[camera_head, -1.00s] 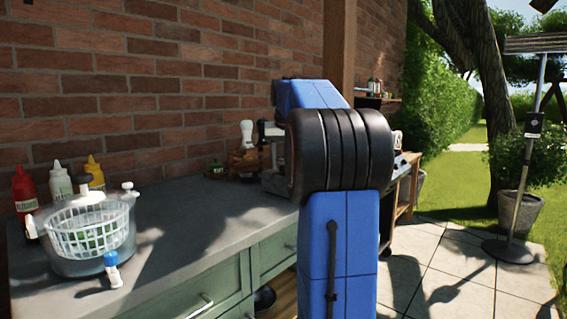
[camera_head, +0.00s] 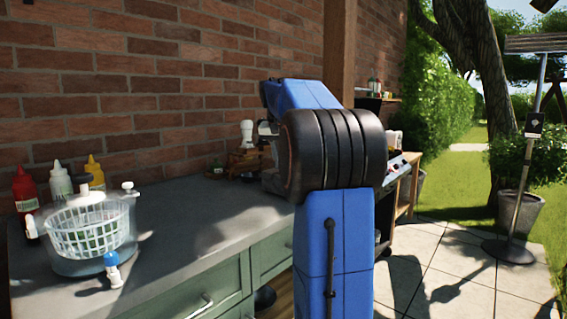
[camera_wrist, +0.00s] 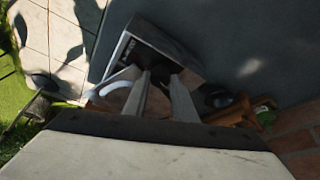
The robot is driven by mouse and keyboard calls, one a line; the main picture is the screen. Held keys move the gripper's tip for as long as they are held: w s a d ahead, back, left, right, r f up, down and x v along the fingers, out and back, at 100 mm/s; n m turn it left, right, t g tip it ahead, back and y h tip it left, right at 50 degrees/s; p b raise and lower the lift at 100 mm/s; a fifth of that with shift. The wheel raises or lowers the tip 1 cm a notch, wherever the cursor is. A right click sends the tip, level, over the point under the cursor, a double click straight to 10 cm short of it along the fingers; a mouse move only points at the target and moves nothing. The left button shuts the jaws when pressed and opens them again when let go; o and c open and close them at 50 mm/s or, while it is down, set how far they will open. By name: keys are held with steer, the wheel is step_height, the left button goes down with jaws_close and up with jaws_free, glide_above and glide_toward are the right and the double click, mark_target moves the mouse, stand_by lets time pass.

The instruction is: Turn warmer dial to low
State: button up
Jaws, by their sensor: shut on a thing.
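In the wrist view, the warmer (camera_wrist: 125,55) is a box with a dark, lettered front panel at the edge of the grey counter. My gripper (camera_wrist: 161,76) reaches this panel, with its two pale fingers close together. They are shut on a small dark piece, the dial (camera_wrist: 161,70), which is mostly hidden between the fingertips. I cannot read its setting. In the head view, my arm hides the gripper and the dial; only a grey part of what seems to be the warmer (camera_head: 271,181) shows left of my arm.
A glass bowl with a white basket (camera_head: 88,232), sauce bottles (camera_head: 60,184) and a small blue-capped shaker (camera_head: 113,270) stand on the counter's left (camera_head: 190,245). A brick wall is behind. A grill-like unit (camera_head: 402,166) is right of my arm. A lamp post (camera_head: 523,180) stands on paving.

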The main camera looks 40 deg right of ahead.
steer(key=m+g, duration=0.1)
steer(key=m, duration=0.3)
steer(key=shift+w+m+g, duration=0.2)
steer(key=shift+m+g, duration=0.1)
steer(key=shift+g, duration=0.1)
steer(key=shift+m+g+h, duration=0.3)
steer(key=shift+m+g, duration=0.2)
steer(key=shift+m, duration=0.9)
steer(key=o, duration=1)
steer(key=shift+a+r, duration=0.1)
steer(key=v, duration=1.7)
steer(key=shift+w+r, duration=0.15)
steer(key=shift+w, duration=0.05)
